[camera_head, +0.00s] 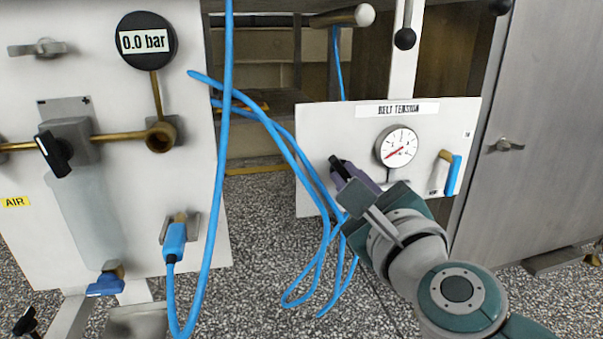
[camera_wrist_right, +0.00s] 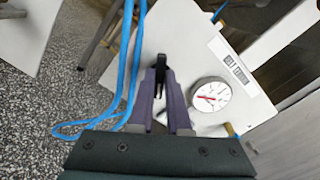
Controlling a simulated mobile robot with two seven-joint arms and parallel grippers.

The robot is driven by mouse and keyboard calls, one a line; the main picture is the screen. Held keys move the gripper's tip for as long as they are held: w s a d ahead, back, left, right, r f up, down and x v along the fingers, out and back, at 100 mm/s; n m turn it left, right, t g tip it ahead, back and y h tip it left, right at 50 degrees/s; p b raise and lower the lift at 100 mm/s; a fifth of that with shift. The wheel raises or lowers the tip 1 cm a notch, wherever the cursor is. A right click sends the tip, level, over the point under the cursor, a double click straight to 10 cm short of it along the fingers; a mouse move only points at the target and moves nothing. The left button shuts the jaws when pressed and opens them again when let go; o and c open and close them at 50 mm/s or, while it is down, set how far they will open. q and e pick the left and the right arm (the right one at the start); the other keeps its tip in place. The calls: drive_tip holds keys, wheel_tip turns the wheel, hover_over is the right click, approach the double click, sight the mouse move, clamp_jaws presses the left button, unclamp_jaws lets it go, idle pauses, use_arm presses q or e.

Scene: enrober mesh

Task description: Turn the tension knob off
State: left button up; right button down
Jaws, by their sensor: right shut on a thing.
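The black tension knob (camera_head: 338,167) is on the white BELT TENSION panel (camera_head: 459,112), left of the round gauge (camera_head: 396,146). My right gripper (camera_head: 347,175) reaches up to the panel from the lower right. In the right wrist view the knob (camera_wrist_right: 161,62) sits between the tips of the purple fingers (camera_wrist_right: 161,80), which are shut on it. The fingers hide part of the knob, and its exact angle is hard to read. The gauge also shows in the right wrist view (camera_wrist_right: 211,94), with a red needle. My left gripper is not in view.
A blue-handled valve (camera_head: 452,174) is on the panel's right. Loose blue hoses (camera_head: 300,165) hang just left of my right gripper. The air panel (camera_head: 110,220) at left carries a 0.0 bar display (camera_head: 144,41) and a black knob (camera_head: 54,154). A steel cabinet (camera_head: 545,150) stands at right.

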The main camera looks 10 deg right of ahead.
drive_tip(key=n, duration=0.4)
drive_tip(key=shift+p, duration=0.35)
drive_tip(key=n, duration=0.3)
drive_tip(key=shift+n+p, duration=0.3)
drive_tip(key=shift+p, duration=0.1)
drive_tip(key=n+p, duration=0.1)
drive_tip(key=n, duration=0.2)
drive_tip(key=shift+f+n, duration=0.1)
drive_tip(key=shift+n, duration=0.2)
drive_tip(key=n+p, duration=0.1)
drive_tip(key=n, duration=0.2)
drive_tip(key=shift+n, duration=0.3)
drive_tip(key=n, duration=0.3)
drive_tip(key=shift+f+n+p, duration=0.1)
drive_tip(key=shift+n+p, duration=0.2)
drive_tip(key=shift+p, duration=0.05)
drive_tip(key=n, duration=0.3)
drive_tip(key=shift+n+p, duration=0.3)
drive_tip(key=shift+p, duration=0.05)
drive_tip(key=n, duration=0.4)
drive_tip(key=shift+f, duration=0.1)
drive_tip(key=shift+d+n+p, duration=0.1)
drive_tip(key=shift+n+p, duration=0.25)
drive_tip(key=shift+n, duration=0.95)
